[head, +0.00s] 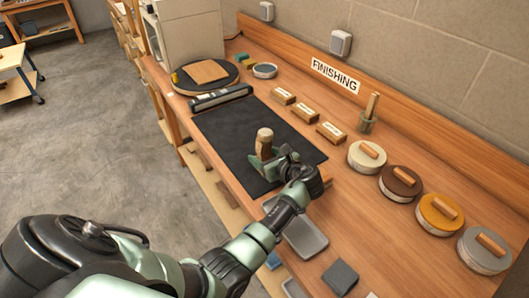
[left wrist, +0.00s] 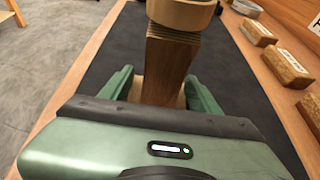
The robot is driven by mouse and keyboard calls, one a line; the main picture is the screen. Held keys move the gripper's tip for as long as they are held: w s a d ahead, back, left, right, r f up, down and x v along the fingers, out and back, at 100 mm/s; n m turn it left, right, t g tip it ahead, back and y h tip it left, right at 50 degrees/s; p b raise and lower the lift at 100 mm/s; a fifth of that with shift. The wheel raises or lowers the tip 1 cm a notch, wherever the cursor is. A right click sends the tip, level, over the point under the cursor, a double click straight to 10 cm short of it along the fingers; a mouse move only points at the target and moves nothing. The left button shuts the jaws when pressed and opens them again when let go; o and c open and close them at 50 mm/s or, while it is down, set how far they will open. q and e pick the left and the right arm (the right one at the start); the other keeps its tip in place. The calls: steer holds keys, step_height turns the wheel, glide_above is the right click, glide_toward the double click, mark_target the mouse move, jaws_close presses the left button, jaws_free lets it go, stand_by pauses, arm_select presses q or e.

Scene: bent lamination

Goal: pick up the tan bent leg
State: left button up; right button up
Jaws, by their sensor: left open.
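The tan bent leg (head: 264,143) stands upright on the black mat, with a wider rounded pale top. In the left wrist view the leg (left wrist: 168,62) shows layered edges just below its top and rises between the two green fingers. My left gripper (head: 261,163) is low at the leg, with one finger on each side. In the left wrist view the gripper (left wrist: 160,85) is open, and gaps show between the fingers and the leg. The leg's lower end is partly hidden by the gripper. My right gripper is not in view.
The black mat (head: 226,128) lies on a wooden bench against a wall. Several labelled blocks (head: 305,110) line its right side. Several round tins (head: 401,182) stand further right. A grey tray (head: 305,236) is near the front edge. A round turntable (head: 183,84) is at the far left.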

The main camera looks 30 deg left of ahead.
arm_select(q)
jaws_close()
